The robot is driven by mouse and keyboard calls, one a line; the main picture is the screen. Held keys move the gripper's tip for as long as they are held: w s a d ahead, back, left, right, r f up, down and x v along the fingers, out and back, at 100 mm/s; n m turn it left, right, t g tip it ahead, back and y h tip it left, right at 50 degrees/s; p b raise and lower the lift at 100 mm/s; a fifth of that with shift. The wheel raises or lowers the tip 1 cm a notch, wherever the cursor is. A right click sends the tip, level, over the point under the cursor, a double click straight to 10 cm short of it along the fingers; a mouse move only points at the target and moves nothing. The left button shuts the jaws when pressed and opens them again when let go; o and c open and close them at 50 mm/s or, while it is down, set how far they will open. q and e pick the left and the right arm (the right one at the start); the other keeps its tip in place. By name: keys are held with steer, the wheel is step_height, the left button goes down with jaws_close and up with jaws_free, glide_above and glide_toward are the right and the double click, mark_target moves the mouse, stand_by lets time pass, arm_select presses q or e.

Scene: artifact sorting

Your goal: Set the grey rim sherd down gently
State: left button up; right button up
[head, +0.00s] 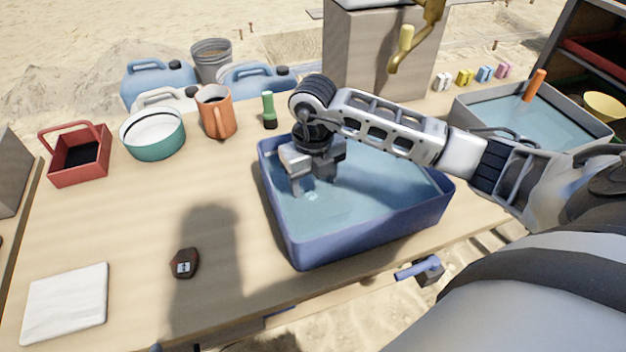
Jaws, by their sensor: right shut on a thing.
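My right gripper (311,190) reaches down into the blue basin (350,235), with its fingers low at the water. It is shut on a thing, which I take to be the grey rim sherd. Only a small pale patch shows at the fingertips, and the gripper and water hide the sherd's outline. I cannot tell whether it touches the basin floor. My left gripper is not in view.
A dark sherd with a white label (184,263) and a white cloth (66,303) lie on the table at left. A red basket (78,165), teal bowl (153,143), orange mug (217,120) and green-capped tube (269,111) stand behind. A grey water tray (580,125) is at right.

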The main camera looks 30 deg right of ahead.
mark_target(313, 191)
steer(key=o, duration=1)
steer(key=shift+r, duration=0.45)
step_height(313, 191, up, 11)
steer(key=shift+r+p, duration=0.2)
steer(key=shift+p, duration=0.2)
